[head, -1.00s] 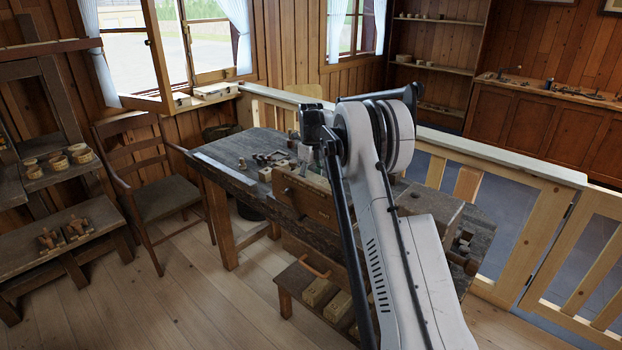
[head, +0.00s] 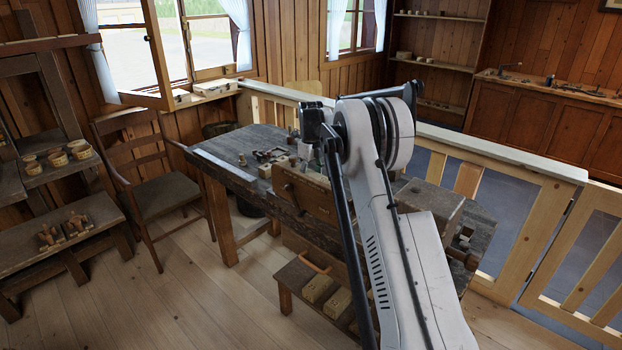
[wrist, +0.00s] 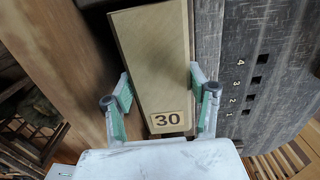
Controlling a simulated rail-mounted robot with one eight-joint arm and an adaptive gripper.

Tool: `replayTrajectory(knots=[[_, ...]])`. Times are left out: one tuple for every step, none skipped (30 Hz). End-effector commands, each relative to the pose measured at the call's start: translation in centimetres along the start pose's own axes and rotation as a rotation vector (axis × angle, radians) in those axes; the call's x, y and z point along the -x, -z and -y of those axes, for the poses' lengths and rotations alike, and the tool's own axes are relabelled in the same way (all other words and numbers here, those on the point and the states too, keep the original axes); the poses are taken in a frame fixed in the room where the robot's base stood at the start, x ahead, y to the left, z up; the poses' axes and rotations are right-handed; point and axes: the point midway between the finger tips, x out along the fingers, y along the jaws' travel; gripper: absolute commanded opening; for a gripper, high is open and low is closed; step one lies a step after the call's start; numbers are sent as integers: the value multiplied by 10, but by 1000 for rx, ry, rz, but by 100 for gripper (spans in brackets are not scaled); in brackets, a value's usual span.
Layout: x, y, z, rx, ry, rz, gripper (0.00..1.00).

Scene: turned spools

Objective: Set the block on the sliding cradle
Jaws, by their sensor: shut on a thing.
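In the wrist view, a pale wooden block (wrist: 152,58) with a plate marked 30 lies lengthwise between the two green-padded fingers of my gripper (wrist: 160,88). The gripper is shut on it, one finger at each long side. In the head view my own arm hides the block and most of the gripper, over the workbench (head: 230,170). I cannot pick out the sliding cradle for sure in either view.
Numbered square holes (wrist: 248,84) mark the grey bench top right of the block. A brown wooden board (wrist: 60,50) runs along its left. In the head view, a grey block (head: 430,195) stands on the bench's right part, and a chair (head: 160,195) stands at the left.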

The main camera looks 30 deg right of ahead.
Motion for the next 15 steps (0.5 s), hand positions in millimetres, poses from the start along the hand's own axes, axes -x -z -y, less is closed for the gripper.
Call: replayTrajectory(knots=[[0,0,0,0,0,0,15],[0,0,0,0,0,0,15],[-1,0,0,0,0,0,15],[-1,0,0,0,0,0,15],[-1,0,0,0,0,0,15],[-1,0,0,0,0,0,15],[-1,-1,0,0,0,0,15],[-1,-1,0,0,0,0,15],[0,-1,0,0,0,0,15],[0,-1,0,0,0,0,15],[0,-1,0,0,0,0,15],[0,-1,0,0,0,0,15],[0,-1,0,0,0,0,15],[0,-1,0,0,0,0,56],[0,-1,0,0,0,0,61]])
